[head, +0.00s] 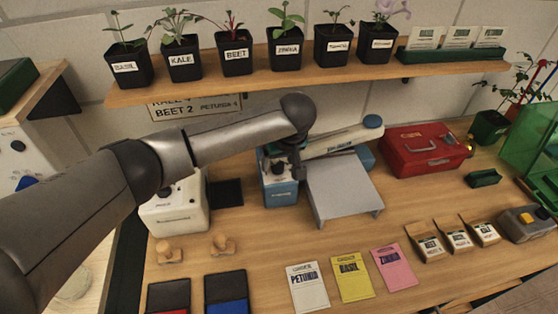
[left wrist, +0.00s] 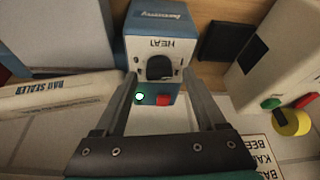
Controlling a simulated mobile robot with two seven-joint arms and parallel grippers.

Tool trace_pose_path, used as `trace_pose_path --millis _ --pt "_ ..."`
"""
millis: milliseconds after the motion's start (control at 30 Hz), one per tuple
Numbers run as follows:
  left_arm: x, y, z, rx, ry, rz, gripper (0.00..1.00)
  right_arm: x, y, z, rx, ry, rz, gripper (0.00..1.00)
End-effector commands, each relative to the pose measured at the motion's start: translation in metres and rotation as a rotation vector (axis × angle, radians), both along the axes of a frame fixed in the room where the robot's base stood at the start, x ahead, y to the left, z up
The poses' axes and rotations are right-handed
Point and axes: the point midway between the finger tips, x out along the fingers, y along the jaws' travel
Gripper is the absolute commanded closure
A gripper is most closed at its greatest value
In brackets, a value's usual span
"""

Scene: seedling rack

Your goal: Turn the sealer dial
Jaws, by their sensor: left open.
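The blue bag sealer (head: 281,190) stands on the bench. Its black dial (left wrist: 160,67) sits on a white plate marked HEAT in the left wrist view. My right gripper is not in view.
The sealer's pale arm (head: 340,140) and a grey stand (head: 345,190) are at its right. A white machine (head: 178,212) with a dial stands at its left. A shelf (head: 300,71) with potted seedlings runs above. A red toolbox (head: 425,150) is further right.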

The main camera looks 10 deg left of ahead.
Motion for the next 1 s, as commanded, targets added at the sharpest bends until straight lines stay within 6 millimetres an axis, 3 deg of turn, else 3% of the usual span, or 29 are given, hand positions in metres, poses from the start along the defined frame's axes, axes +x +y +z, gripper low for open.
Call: trace_pose_path --millis 267,900,1000 --pt "0.0005 -0.0002 -0.0005 -0.001 0.0 0.0 0.29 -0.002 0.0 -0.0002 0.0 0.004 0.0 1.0" --pt "0.0003 0.0 -0.0003 0.0 0.0 0.0 1.0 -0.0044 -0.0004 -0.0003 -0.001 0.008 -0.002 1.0" --pt "0.0003 0.0 -0.0003 0.0 0.0 0.0 1.0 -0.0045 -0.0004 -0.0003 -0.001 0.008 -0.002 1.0"
